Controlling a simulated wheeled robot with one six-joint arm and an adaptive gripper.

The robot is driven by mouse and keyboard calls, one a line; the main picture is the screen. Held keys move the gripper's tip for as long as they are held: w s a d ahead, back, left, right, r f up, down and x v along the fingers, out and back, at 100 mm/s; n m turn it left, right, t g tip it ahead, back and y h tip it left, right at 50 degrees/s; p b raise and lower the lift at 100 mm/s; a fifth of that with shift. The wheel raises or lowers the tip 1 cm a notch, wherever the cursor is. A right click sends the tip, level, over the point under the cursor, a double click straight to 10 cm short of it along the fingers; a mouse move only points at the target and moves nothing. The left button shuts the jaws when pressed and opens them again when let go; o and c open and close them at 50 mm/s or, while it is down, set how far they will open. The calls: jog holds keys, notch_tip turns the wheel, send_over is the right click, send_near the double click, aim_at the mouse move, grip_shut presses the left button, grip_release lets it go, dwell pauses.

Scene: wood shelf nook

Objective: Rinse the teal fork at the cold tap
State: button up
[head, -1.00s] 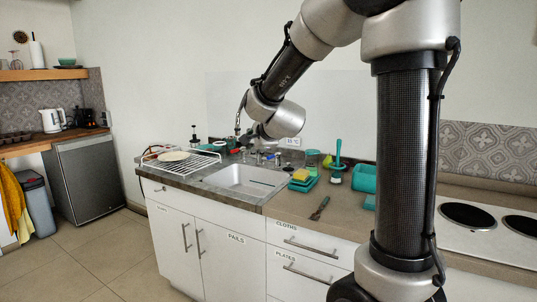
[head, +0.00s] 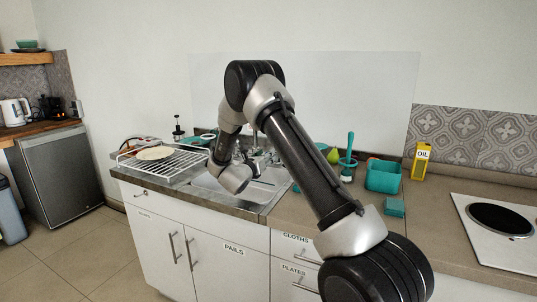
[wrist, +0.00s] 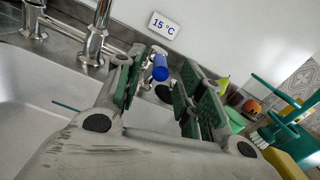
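A thin teal rod, which may be the teal fork's handle, lies in the pale sink basin (wrist: 30,125); in the wrist view its visible end (wrist: 68,107) shows left of my gripper, and the rest is hidden. A blue-capped tap knob (wrist: 160,69) stands behind the sink, seen between my fingers. My gripper (wrist: 163,62) is open and empty, its green pads apart. Whether a finger touches the knob I cannot tell. A chrome spout (wrist: 97,32) rises to the left.
A 15 °C display (wrist: 164,25) is on the wall behind the taps. A wire rack (head: 180,165) with a plate (head: 155,153) stands left of the sink. Right are a teal brush (head: 348,160), a teal tub (head: 383,176), an oil carton (head: 422,160) and a hob (head: 500,218).

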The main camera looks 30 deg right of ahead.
jog(key=shift+x, duration=1.8)
jog(key=shift+c, duration=0.5)
grip_shut()
